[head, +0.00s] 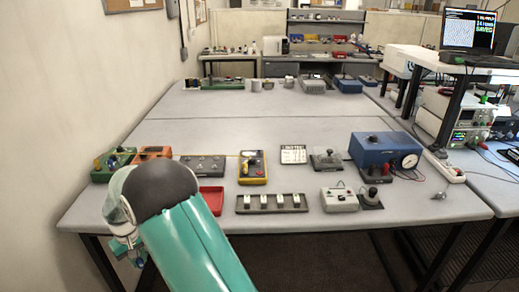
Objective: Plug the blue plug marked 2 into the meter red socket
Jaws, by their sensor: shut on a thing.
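The yellow meter (252,167) lies on the near table, with a dark dial and a small display. Its red socket is too small to make out. My arm, teal with a black joint, reaches in from the bottom and hides part of the table's left front. My gripper (128,246) shows only in part at the lower left, beyond the table's front edge and well left of the meter. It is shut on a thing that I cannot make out. I cannot pick out the blue plug marked 2.
A red tray (212,198) and a dark rack (271,203) lie in front of the meter. A grey box (203,166) is left of it, a white card (293,154) right. A blue gauge box (378,150) stands further right.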

